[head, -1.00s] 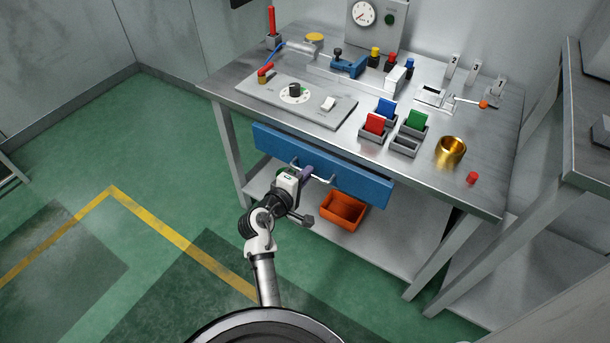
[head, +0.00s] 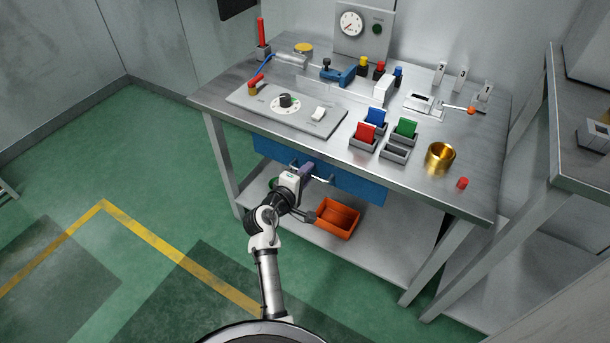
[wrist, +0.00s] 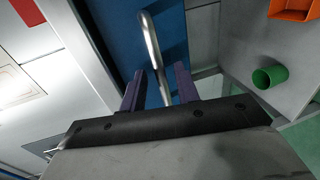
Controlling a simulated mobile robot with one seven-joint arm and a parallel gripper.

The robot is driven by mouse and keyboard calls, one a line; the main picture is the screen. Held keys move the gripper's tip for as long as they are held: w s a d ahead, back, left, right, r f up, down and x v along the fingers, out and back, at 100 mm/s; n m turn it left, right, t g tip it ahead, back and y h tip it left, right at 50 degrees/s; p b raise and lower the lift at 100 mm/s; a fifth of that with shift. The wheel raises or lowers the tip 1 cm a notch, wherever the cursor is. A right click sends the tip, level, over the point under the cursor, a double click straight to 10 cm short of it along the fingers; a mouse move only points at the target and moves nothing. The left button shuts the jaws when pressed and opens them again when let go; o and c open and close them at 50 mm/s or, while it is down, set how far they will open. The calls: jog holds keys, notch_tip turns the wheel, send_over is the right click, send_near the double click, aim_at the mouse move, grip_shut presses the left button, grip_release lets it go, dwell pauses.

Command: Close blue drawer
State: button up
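The blue drawer (head: 358,185) is under the front of the workbench, its front face just below the tabletop edge. Its blue front fills the upper middle of the wrist view (wrist: 108,38). The silver bar handle (head: 324,180) runs between my gripper's two purple fingers in the wrist view (wrist: 152,45). My gripper (head: 305,170) is at the drawer front; its fingers (wrist: 158,88) stand apart, one on each side of the bar, with gaps visible. My gripper and wrist hide part of the drawer front in the head view. Any remaining drawer gap is hidden by the tabletop.
The workbench top (head: 300,140) carries a dial panel (head: 285,108), coloured cards in holders and a brass cup (head: 440,157). An orange bin (head: 337,218) stands on the lower shelf below the drawer, near my wrist. A green cup (wrist: 268,77) is on that shelf. Green floor in front is open.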

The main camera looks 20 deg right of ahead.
jog(key=shift+a, duration=0.1)
jog(key=b+v, duration=0.1)
jog(key=v, duration=1.2)
jog(key=shift+s+a, duration=0.2)
jog(key=shift+a, duration=0.05)
